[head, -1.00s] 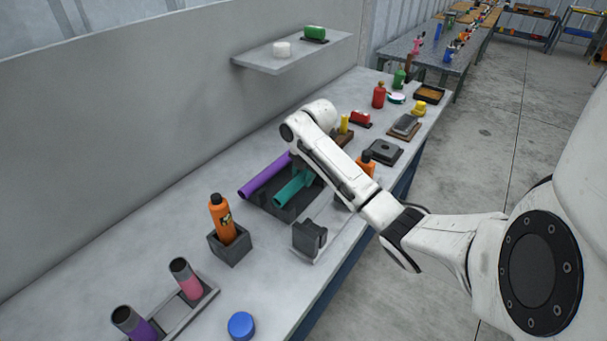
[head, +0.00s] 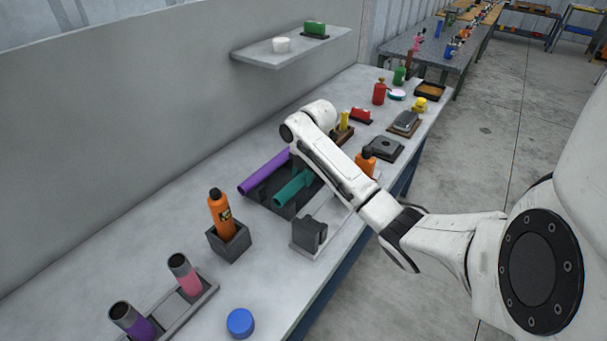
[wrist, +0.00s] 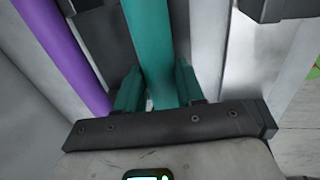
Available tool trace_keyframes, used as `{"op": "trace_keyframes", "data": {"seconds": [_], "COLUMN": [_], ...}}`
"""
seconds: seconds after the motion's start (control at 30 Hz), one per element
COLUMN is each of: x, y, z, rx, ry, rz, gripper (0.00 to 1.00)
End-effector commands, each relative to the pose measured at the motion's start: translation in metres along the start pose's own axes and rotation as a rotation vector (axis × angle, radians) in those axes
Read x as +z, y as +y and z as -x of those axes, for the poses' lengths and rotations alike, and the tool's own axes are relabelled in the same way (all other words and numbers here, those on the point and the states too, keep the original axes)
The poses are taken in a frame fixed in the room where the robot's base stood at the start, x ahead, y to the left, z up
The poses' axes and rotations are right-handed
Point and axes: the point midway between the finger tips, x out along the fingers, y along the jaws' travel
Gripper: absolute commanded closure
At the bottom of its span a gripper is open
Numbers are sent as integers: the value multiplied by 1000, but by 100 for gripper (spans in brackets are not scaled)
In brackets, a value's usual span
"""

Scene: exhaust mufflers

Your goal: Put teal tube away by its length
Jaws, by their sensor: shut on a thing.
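The teal tube (head: 291,188) lies in the dark rack (head: 263,200) on the bench, in front of the longer-showing purple tube (head: 264,172). In the wrist view the teal tube (wrist: 150,45) runs up the picture between my fingers, with the purple tube (wrist: 65,55) apart on its left. My gripper (wrist: 158,88) is shut on the teal tube, one teal finger on each side. In the head view my arm hides the gripper and the tube's far end. I cannot tell whether the tube is clear of the rack.
An orange bottle (head: 222,217) sits in a grey holder. A two-slot stand with pink (head: 188,282) and purple pieces is at the front left, near a blue cap (head: 240,322). Bench between is clear.

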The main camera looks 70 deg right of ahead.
Motion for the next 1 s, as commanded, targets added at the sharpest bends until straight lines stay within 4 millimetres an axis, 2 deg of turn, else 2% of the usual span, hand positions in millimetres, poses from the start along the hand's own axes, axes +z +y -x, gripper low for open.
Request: {"op": "trace_keyframes", "data": {"seconds": [0.43, 0.47, 0.5, 0.73, 1.0], "x": [0, 0, 0, 0, 0], "y": [0, 0, 0, 0, 0], "z": [1, 1, 1, 0, 0], "rx": [1, 1, 1, 0, -1], "ry": [-1, -1, 0, 0, 1], "rz": [0, 0, 0, 0, 0], "gripper": [93, 59, 56, 34, 32]}}
